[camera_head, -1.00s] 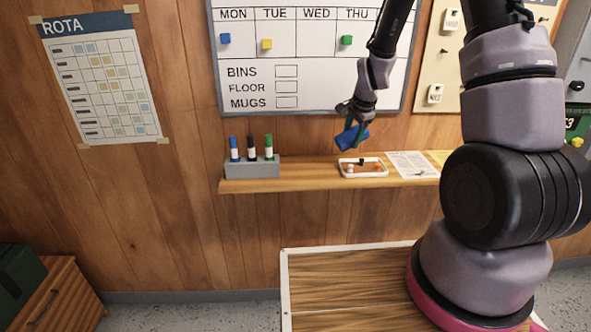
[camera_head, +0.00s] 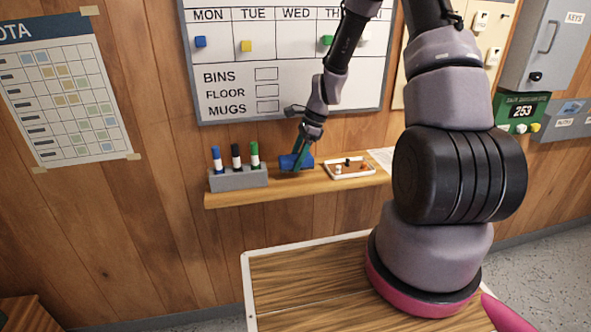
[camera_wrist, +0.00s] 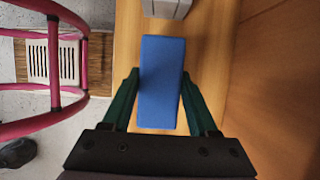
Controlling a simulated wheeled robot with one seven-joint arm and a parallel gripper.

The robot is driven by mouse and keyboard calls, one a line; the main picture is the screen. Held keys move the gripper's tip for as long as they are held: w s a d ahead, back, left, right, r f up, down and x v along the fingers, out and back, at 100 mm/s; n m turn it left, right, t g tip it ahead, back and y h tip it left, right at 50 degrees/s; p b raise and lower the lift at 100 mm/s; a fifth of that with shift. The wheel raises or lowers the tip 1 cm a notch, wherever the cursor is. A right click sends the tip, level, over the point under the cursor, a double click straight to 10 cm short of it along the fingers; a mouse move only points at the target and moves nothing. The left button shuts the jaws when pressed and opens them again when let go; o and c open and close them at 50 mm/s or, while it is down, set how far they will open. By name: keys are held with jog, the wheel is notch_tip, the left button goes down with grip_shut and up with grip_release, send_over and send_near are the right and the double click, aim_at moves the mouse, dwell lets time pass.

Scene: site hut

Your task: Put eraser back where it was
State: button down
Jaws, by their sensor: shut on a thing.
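The eraser is a blue block (camera_head: 290,162), low at the shelf (camera_head: 222,199) between the marker holder and the small tray. In the wrist view the eraser (camera_wrist: 161,82) lies lengthwise between the two green fingers of my gripper (camera_wrist: 160,100). My gripper (camera_head: 300,156) is shut on it and reaches down from above. The eraser looks about level, at or just above the shelf top; I cannot tell whether it touches.
A grey holder (camera_head: 238,180) with blue, black and green markers stands just left of the eraser. A white-rimmed tray (camera_head: 351,174) with small items lies to the right, and a paper (camera_head: 381,158) beyond it. The whiteboard (camera_head: 225,58) hangs above.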

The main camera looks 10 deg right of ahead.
jog(key=shift+f, duration=1.75)
jog(key=shift+f, duration=0.1)
jog(key=shift+c, duration=0.9)
grip_release()
jog(key=v, duration=1.2)
jog(key=shift+r, duration=0.25)
jog(key=s+r+n+t+h, duration=0.1)
jog(key=s+r+n+t, duration=0.2)
jog(key=r, duration=0.8)
jog(key=s+d+r+n+t+h, duration=0.1)
jog(key=s+r+n+t, duration=0.3)
jog(key=s+r+n, duration=0.7)
jog(key=s+r, duration=0.6)
jog(key=s, duration=0.2)
jog(key=shift+s+h, duration=0.2)
jog(key=shift+h, duration=0.1)
